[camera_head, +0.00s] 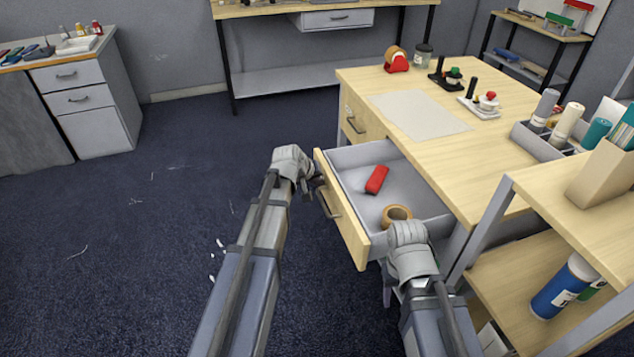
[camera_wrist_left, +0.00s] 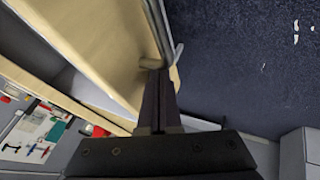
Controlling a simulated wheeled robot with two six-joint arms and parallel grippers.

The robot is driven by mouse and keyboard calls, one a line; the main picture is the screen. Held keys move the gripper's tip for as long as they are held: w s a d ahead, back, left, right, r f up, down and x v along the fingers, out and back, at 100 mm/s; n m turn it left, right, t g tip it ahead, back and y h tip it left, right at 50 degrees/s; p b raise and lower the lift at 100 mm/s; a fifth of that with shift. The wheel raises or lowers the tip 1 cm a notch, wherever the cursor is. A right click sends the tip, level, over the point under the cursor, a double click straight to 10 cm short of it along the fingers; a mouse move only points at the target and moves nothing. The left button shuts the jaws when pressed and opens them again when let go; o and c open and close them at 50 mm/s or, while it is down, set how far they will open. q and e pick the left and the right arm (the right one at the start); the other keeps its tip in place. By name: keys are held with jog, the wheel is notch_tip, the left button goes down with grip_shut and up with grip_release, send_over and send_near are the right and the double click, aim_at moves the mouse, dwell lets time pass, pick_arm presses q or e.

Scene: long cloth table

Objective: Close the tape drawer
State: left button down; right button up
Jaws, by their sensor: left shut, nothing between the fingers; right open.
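The tape drawer (camera_head: 352,222) is pulled out from the wooden workbench (camera_head: 440,160). A brown tape roll (camera_head: 396,215) and a red object (camera_head: 377,179) lie inside it. Its front panel carries a metal handle (camera_head: 327,203), which also shows in the left wrist view (camera_wrist_left: 158,28). My left gripper (camera_head: 312,188) is shut and empty, close to the outer face of the front panel near the handle. In the left wrist view its fingers (camera_wrist_left: 157,75) point at the panel; I cannot tell whether they touch. My right gripper (camera_head: 388,292) is open, mostly hidden below its wrist, near the drawer's near corner.
A second, shut drawer (camera_head: 357,121) sits farther along the bench. A wooden shelf unit (camera_head: 545,200) stands close on the right of my right arm. The blue carpet (camera_head: 150,240) to the left is mostly clear.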

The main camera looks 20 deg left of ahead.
pick_arm(q)
jog(key=w+d, duration=0.5)
jog(key=d, duration=0.2)
jog(key=w+d, duration=0.5)
jog(key=d, duration=0.2)
jog(key=w+d, duration=0.5)
jog(key=d, duration=0.3)
jog(key=shift+w+d, duration=0.4)
jog(key=shift+d, duration=0.3)
jog(key=shift+d+r, duration=0.1)
jog(key=shift+s+a, duration=0.3)
jog(key=shift+a, duration=0.15)
jog(key=shift+s+a, duration=0.8)
jog(key=shift+a, duration=0.25)
jog(key=shift+s+a+r+p, duration=0.5)
jog(key=shift+p, duration=0.15)
jog(key=p+v, duration=0.6)
jog(key=v, duration=0.2)
jog(key=shift+s+r+p, duration=0.2)
jog(key=shift+s+p, duration=0.05)
jog(key=shift+p, duration=0.15)
